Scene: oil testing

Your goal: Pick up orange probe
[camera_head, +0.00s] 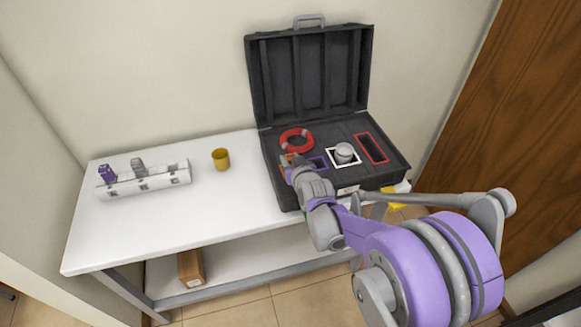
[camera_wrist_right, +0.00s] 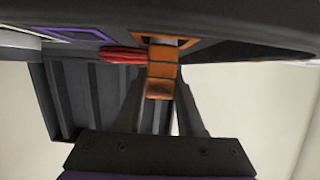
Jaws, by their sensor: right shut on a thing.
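The orange probe (camera_wrist_right: 162,72) is between the fingers of my right gripper in the right wrist view. Its far end is at an orange-framed slot (camera_wrist_right: 180,41) in the case; I cannot tell whether it is still inside the slot. In the head view my right gripper (camera_head: 287,160) is over the left part of the open case, and its wrist hides most of the probe. The right gripper is shut on the probe. My left gripper is not in view.
The black case (camera_head: 375,178) stands open on the white table (camera_head: 190,228). It holds a red ring coil (camera_head: 297,140), a grey round item (camera_head: 344,152) and a red-framed slot (camera_head: 371,148). A yellow cup (camera_head: 220,159) and a white rack (camera_head: 165,181) with purple and grey probes stand left.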

